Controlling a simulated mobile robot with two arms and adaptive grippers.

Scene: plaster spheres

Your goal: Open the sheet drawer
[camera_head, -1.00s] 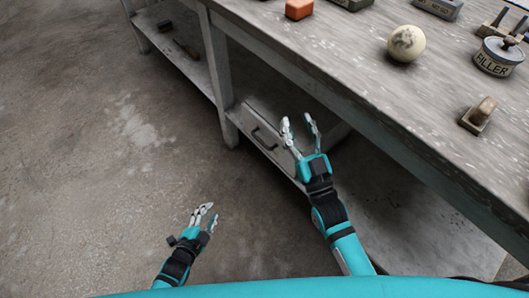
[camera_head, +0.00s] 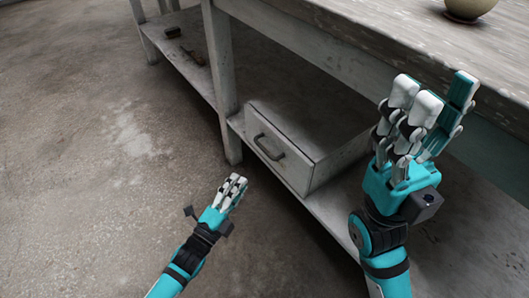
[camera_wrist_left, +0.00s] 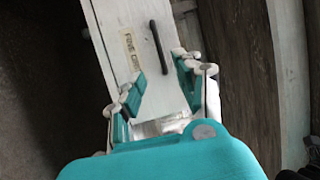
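The drawer (camera_head: 296,168) is a pale, worn box on the low shelf under the table. Its front carries a dark bar handle (camera_head: 268,147) and looks about level with the shelf edge. In the left wrist view the handle (camera_wrist_left: 159,47) lies ahead of the fingers, beside a small label (camera_wrist_left: 130,52) too blurred to read. My left gripper (camera_head: 235,187) is below and in front of the drawer, apart from the handle. The wrist view shows its fingers (camera_wrist_left: 160,84) spread and empty. My right gripper (camera_head: 436,95) is raised near the table edge, fingers apart, empty.
The worn tabletop (camera_head: 400,35) overhangs the drawer; a round pot (camera_head: 467,8) stands on it. A table leg (camera_head: 222,85) is left of the drawer. Small tools (camera_head: 192,55) lie on the far shelf. The concrete floor (camera_head: 90,190) in front is clear.

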